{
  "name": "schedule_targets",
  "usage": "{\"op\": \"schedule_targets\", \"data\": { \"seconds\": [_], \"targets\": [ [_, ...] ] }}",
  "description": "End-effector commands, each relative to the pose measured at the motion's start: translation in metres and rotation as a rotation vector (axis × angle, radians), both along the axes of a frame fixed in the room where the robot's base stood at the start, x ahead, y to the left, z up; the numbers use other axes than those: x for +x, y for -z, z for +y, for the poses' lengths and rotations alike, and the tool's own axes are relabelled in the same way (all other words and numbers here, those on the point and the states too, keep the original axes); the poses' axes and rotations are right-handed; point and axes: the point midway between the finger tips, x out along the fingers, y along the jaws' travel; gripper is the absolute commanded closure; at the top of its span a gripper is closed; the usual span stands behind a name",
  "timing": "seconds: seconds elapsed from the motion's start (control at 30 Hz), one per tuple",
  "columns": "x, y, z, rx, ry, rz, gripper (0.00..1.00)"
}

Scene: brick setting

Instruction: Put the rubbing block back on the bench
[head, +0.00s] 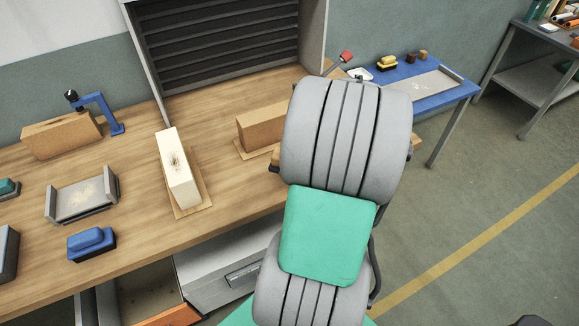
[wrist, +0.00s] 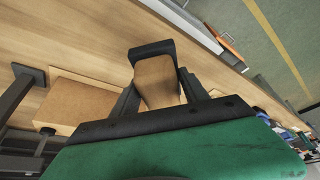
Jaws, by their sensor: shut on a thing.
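In the wrist view my gripper (wrist: 158,78) is shut on a plain tan-brown block (wrist: 157,84), seen between the dark fingers. I take it to be the rubbing block; its lower part is hidden. It is over the wooden bench (wrist: 70,35), and I cannot tell whether it touches the top. In the head view my grey arm hides most of the gripper and the held block. The bench (head: 130,90) runs across the left and middle there.
On the bench stand a tan brick (head: 262,126) on a board, a pale block (head: 178,170) on a board, a grey tray (head: 82,194), a blue block (head: 92,243) and a blue clamp (head: 100,108) by another brick (head: 62,134). A blue table (head: 410,72) stands right. Bare wood lies before the brick.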

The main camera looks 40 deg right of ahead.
Motion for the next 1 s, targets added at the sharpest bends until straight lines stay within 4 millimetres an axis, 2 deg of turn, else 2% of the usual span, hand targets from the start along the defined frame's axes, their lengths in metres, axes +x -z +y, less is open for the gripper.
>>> {"op": "schedule_targets", "data": {
  "seconds": [0.1,0.3,0.47,0.83,0.87,1.0],
  "targets": [
    [0.014,0.025,-0.012,0.006,-0.001,0.004,0.92],
    [0.028,0.048,-0.025,0.004,-0.001,0.003,0.92],
    [0.026,0.072,-0.024,0.004,0.000,0.003,0.92],
    [0.027,0.081,-0.025,0.000,0.001,0.000,0.92],
    [0.027,0.080,-0.025,0.001,0.001,0.002,0.45],
    [0.027,0.079,-0.025,0.001,0.001,0.002,0.34]
  ]
}}
